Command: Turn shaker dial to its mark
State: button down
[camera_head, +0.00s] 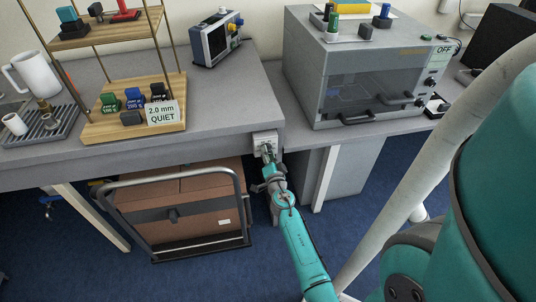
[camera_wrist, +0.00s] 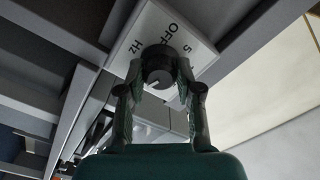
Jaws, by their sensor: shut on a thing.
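The shaker dial (camera_wrist: 157,62) is a dark round knob on a white plate (camera_wrist: 198,62) lettered "OFF", "5" and "Hz". A small pale line shows on the dial's near face; which mark it points at cannot be told. My gripper (camera_wrist: 159,76) is shut on the dial, one finger on each side. In the head view the plate (camera_head: 265,137) sits at the front edge of the bench, and my gripper (camera_head: 267,155) reaches up to it and hides most of the dial. A card (camera_head: 163,113) reading "2.0 mm QUIET" stands on the wooden rack's lower shelf.
The wooden rack (camera_head: 105,128) holds several coloured weights. A grey oven-like box (camera_head: 350,70) stands on the right bench. Under the left bench, a trolley (camera_head: 150,258) with a cardboard box (camera_head: 185,190) stands close left of my arm. A bench leg (camera_head: 325,180) is close to its right.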

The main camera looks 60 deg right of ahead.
jog(key=shift+f+m, duration=0.15)
jog(key=shift+m, duration=0.45)
jog(key=c, duration=0.8)
grip_release()
jog(key=shift+o, duration=0.2)
jog(key=v, duration=1.2)
